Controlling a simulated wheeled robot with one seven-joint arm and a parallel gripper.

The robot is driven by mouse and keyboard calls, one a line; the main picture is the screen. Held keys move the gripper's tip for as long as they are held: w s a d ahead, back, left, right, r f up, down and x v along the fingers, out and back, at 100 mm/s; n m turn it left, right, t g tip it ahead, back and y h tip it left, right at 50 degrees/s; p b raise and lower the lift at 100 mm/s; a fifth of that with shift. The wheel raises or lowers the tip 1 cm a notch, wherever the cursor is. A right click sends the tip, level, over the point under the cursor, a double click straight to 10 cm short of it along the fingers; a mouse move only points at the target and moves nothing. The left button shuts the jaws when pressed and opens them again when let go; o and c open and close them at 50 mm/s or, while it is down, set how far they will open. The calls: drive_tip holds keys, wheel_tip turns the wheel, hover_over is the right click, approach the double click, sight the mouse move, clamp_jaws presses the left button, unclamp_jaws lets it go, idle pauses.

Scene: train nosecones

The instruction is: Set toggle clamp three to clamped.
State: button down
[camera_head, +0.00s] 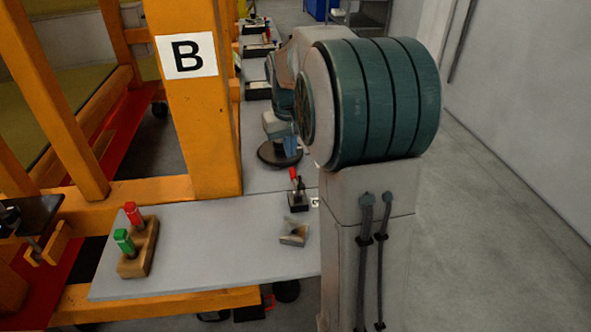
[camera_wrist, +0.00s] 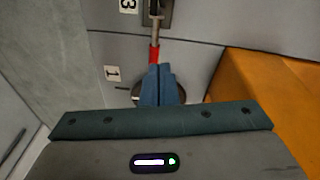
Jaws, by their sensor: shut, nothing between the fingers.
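The clamp beside the label "3" (camera_wrist: 128,5) shows at the top of the wrist view. Its dark base is cut off by the top edge. Its metal lever with a red grip (camera_wrist: 154,54) runs down the picture to the fingertips. My gripper (camera_wrist: 158,70) is shut, with its blue fingers together and nothing between them. The fingertips overlap the end of the red grip in the picture; I cannot tell whether they touch.
A label "1" (camera_wrist: 112,73) lies left of the fingers. An orange frame post (camera_head: 196,110) marked B stands left of the work area. A red-handled clamp (camera_head: 294,180) stands nearer on the grey table (camera_head: 200,250). A block with green and red pegs (camera_head: 140,250) sits front left.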

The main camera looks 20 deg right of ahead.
drive_tip(key=s+f, duration=0.2)
drive_tip(key=f, duration=0.1)
drive_tip(key=s+f, duration=0.1)
drive_tip(key=f, duration=0.1)
drive_tip(key=shift+s+p, duration=0.1)
drive_tip(key=shift+p, duration=0.3)
drive_tip(key=shift+f, duration=0.1)
drive_tip(key=shift+s+d+b, duration=0.1)
drive_tip(key=shift+b, duration=0.4)
